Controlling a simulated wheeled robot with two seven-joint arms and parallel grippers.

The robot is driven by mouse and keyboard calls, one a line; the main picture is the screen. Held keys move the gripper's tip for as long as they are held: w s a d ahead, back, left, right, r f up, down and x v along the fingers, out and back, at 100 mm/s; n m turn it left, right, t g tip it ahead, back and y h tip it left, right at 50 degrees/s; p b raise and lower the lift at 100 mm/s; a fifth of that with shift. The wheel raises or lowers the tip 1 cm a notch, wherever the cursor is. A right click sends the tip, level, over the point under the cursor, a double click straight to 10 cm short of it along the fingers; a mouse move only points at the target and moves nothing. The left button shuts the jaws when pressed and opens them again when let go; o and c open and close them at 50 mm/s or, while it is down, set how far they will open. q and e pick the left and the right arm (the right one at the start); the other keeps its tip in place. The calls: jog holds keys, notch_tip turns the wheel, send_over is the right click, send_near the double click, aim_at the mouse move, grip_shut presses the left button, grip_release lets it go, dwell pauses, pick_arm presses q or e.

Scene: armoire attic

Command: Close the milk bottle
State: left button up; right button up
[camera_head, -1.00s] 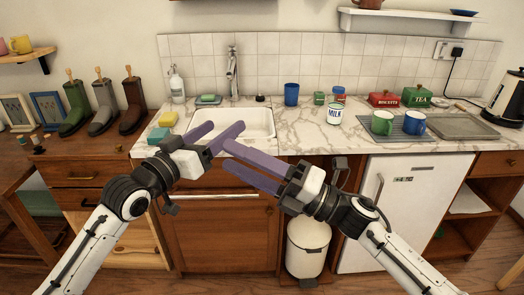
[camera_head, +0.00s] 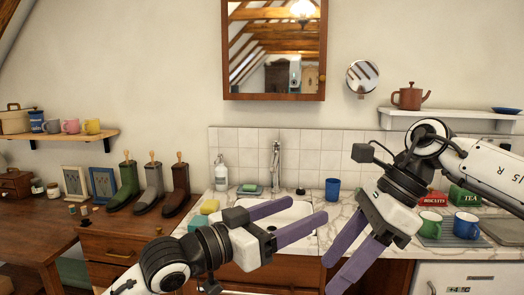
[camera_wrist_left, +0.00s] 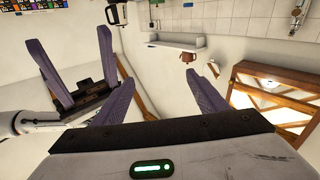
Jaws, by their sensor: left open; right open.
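The milk bottle is not visible now; my right arm covers that part of the counter in the head view. No cap can be made out. My left gripper (camera_head: 309,209) is open and empty, its purple fingers in front of the sink. My right gripper (camera_head: 328,277) is open and empty, lower and to the right, fingers pointing down-left. Both also show in the left wrist view, the left one (camera_wrist_left: 158,84) at the bottom and the right one (camera_wrist_left: 74,40) at upper left.
The marble counter (camera_head: 345,213) holds a blue cup (camera_head: 332,189), a green mug (camera_head: 430,224), a blue mug (camera_head: 466,225), a red biscuits tin (camera_head: 433,199) and a green tea tin (camera_head: 464,195). The sink (camera_head: 287,215) lies left of them. A shelf with a teapot (camera_head: 409,97) hangs above.

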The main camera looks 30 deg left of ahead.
pick_arm(q)
jog(key=s+d+f+m+g, duration=0.1)
jog(key=s+d+f+g, duration=0.1)
jog(key=s+d+f, duration=0.3)
jog(key=s+d+f+m+g+p, duration=0.1)
jog(key=s+d+f+m+g, duration=0.1)
jog(key=f, duration=0.9)
jog(key=s+d+g, duration=0.1)
jog(key=s+d, duration=0.1)
jog(key=s, duration=0.1)
jog(key=shift+d+f+m+h, duration=0.15)
jog(key=shift+d+m+h, duration=0.15)
jog(key=shift+d, duration=0.1)
pick_arm(e)
jog(key=w+d+r+n+t+h, duration=0.1)
jog(key=w+d+t+h, duration=0.1)
jog(key=d+h, duration=0.3)
jog(key=shift+d+r+t+h, duration=0.2)
jog(key=shift+d+t+h, duration=0.1)
jog(key=shift+d, duration=0.75)
